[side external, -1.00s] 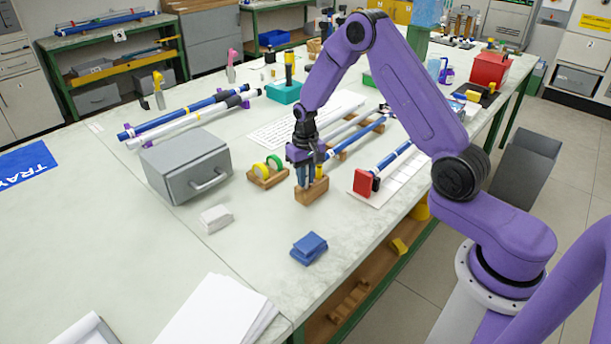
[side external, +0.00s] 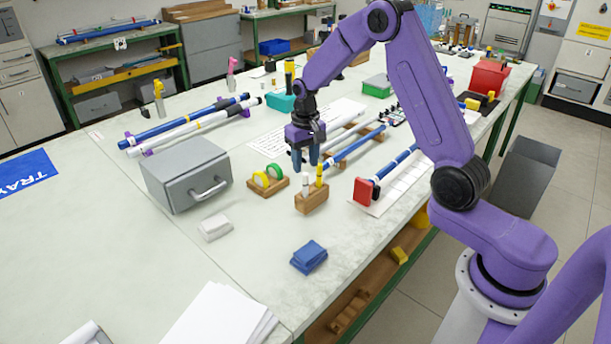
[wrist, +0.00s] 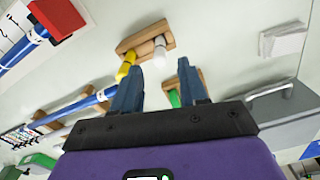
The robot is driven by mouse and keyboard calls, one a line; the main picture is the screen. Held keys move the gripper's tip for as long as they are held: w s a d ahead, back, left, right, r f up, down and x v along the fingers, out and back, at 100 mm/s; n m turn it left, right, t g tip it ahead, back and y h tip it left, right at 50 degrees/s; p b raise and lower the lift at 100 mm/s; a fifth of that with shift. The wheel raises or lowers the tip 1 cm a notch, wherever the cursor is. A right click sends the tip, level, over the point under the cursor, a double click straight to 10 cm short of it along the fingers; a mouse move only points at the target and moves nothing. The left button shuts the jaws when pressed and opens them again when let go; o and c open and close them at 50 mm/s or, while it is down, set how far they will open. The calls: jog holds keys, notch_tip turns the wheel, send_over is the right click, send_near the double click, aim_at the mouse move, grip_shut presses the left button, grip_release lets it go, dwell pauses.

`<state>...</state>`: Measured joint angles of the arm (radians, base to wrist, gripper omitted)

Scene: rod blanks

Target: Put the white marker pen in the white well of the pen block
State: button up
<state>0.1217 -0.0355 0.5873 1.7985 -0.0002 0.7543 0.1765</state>
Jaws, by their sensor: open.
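The wooden pen block (side external: 312,203) stands on the bench. The white marker pen (side external: 305,184) stands upright in its left well in the side view, and a yellow marker (side external: 319,176) stands upright in the right well. My gripper (side external: 305,160) is open and empty, above and a little behind the block, clear of both pens. In the wrist view the block (wrist: 136,40), white pen (wrist: 160,48) and yellow marker (wrist: 125,68) show beyond my open fingers (wrist: 158,70). The white well itself is hidden by the pen.
A holder with green and yellow tape rolls (side external: 268,184) stands left of the block, with a grey drawer box (side external: 187,172) beyond.

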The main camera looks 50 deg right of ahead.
jog(key=shift+r, duration=2)
jog(key=s+a+r+n, duration=0.3)
jog(key=s+a+n, duration=0.1)
jog(key=s+a, duration=0.25)
jog(key=s+a+r+n, duration=0.2)
jog(key=s+a+n, duration=0.2)
jog(key=s+a, duration=0.3)
jog(key=s+d+n, duration=0.1)
jog(key=s+n, duration=0.2)
jog(key=s, duration=0.8)
jog(key=s+d+r+n, duration=0.1)
jog(key=s+n, duration=0.3)
jog(key=s, duration=0.7)
jog(key=shift+d+n, duration=0.3)
jog(key=shift+d, duration=0.3)
